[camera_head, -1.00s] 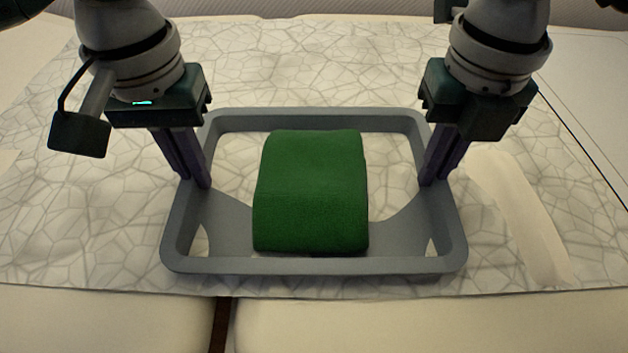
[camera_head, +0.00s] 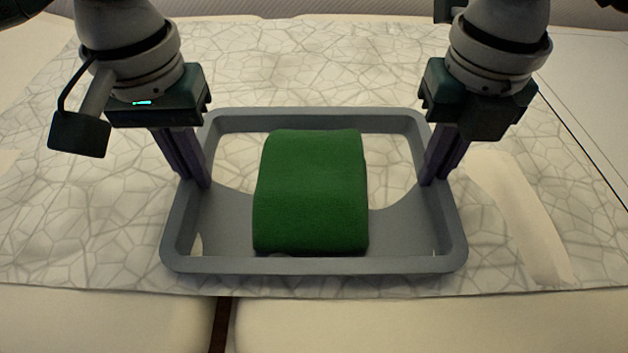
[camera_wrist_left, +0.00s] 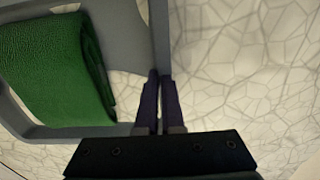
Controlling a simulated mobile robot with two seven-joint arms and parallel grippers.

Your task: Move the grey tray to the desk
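The grey tray (camera_head: 315,266) is a rounded rectangular frame with a partly visible grey floor, over a white surface with a crackle pattern. In the left wrist view, the tray's wall (camera_wrist_left: 159,35) runs between the fingertips (camera_wrist_left: 160,78), with the green block (camera_wrist_left: 55,70) to the left. My right gripper (camera_head: 431,183) is at the right rim, its fingers closed on the wall. I cannot tell which surface is the desk.
The crackle-patterned surface (camera_head: 90,230) extends around the tray. A plain beige strip (camera_head: 520,215) lies to the right of it. Cream padded surfaces (camera_head: 420,325) with a dark gap (camera_head: 221,325) between them are at the front.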

